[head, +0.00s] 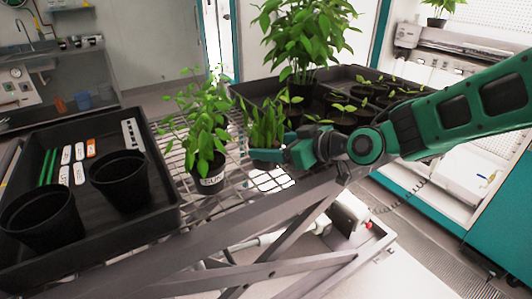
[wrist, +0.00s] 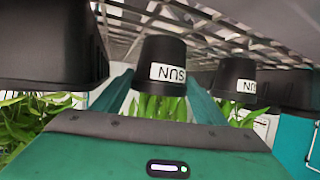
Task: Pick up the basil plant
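Two green plants in black pots stand on the wire rack. The left plant (head: 203,125) has broad leaves and a white label reading SUN on its pot. The middle plant (head: 267,122) has narrower upright leaves; its pot is mostly hidden behind my gripper (head: 266,155). I cannot tell by name which one is the basil plant. The wrist view is upside down. There, a black pot (wrist: 162,52) with a SUN label lies between my open fingers, with gaps at both sides. A second labelled pot (wrist: 240,82) stands to the right, outside the fingers.
A black tray (head: 165,212) with empty pots, green stakes and tags lies at the left of the wire rack (head: 222,172). A dark tray (head: 347,78) of seedlings and a tall leafy plant (head: 303,35) stand behind. Little room separates the two labelled pots.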

